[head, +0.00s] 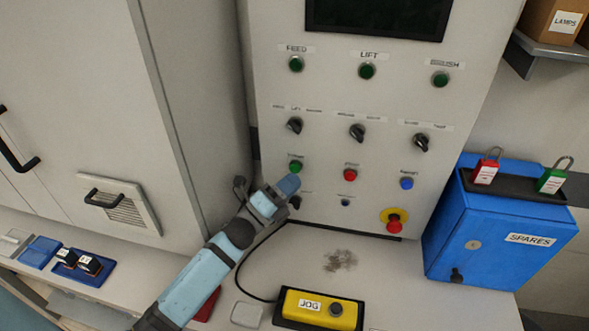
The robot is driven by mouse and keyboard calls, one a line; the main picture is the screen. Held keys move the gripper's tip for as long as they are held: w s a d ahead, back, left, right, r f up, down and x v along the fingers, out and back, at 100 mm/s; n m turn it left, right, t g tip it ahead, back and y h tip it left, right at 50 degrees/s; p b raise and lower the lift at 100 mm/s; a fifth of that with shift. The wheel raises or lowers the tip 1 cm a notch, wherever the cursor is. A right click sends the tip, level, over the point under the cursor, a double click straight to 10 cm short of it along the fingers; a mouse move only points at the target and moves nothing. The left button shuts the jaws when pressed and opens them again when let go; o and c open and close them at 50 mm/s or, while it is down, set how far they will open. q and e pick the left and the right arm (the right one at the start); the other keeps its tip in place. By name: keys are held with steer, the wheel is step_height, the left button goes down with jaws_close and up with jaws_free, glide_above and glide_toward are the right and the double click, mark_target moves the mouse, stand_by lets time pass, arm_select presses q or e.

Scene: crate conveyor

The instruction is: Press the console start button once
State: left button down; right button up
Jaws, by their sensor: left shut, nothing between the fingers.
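The console (325,95) is a light grey upright panel in the middle of the head view. A green button (295,166) sits at the left of its lower button row, under a small label too blurred to read surely. My left gripper (289,184) is shut and empty, its blue tip just below this green button in the picture. I cannot tell whether the tip touches the panel. A red button (350,175) and a blue button (407,183) are to the right in the same row. My right gripper is not in view.
Dark selector knobs (357,132) and green lamps or buttons (367,71) fill the rows above. A red emergency stop (394,220) is at lower right. A yellow JOG box (318,309) lies on the worktop, and a blue SPARES box (490,235) stands at right.

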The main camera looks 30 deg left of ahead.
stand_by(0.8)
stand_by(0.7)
arm_select(q)
steer(key=shift+w+a, duration=0.1)
steer(key=shift+w, duration=0.3)
steer(key=shift+w, duration=0.1)
steer(key=shift+w+a, duration=0.1)
steer(key=shift+w, duration=0.2)
stand_by(0.5)
stand_by(0.4)
steer(key=shift+s+d, duration=0.2)
steer(key=shift+s, duration=0.6)
